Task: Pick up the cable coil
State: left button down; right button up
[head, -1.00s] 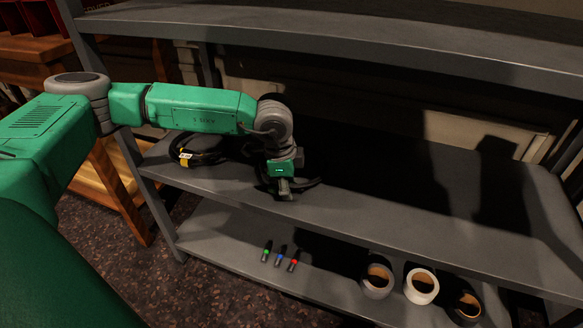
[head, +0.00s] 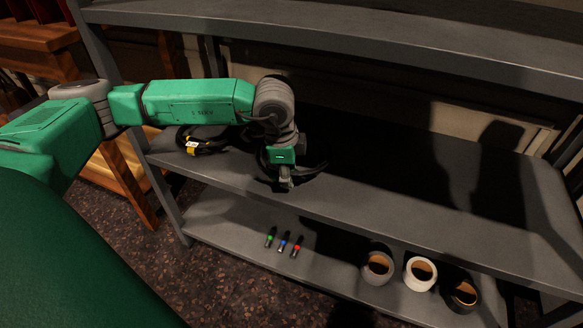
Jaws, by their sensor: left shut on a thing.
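My left gripper (head: 286,182) points down at the front of the middle shelf and is shut on a black cable coil (head: 322,166). The coil's dark loop shows to the right of the gripper, and much of it is hidden behind my wrist or lost in shadow. I cannot tell whether the coil is clear of the shelf. A second black cable coil (head: 207,147) with a white and yellow tag lies on the same shelf to the left, partly behind my forearm. My right gripper is not in view.
The middle shelf (head: 400,205) is bare to the right, under dark shadow. The upper shelf (head: 350,43) overhangs behind. The lower shelf (head: 225,222) holds several small markers (head: 284,243) and tape rolls, including a white one (head: 420,273). A grey post (head: 125,120) stands at the left.

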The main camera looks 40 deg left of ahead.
pick_arm(q)
jog(key=shift+s+a, duration=0.1)
jog(key=shift+s, duration=0.35)
jog(key=s+d+p, duration=0.3)
jog(key=s+p, duration=0.5)
jog(key=s, duration=0.6)
jog(key=shift+d, duration=0.25)
jog(key=shift+s+r, duration=0.1)
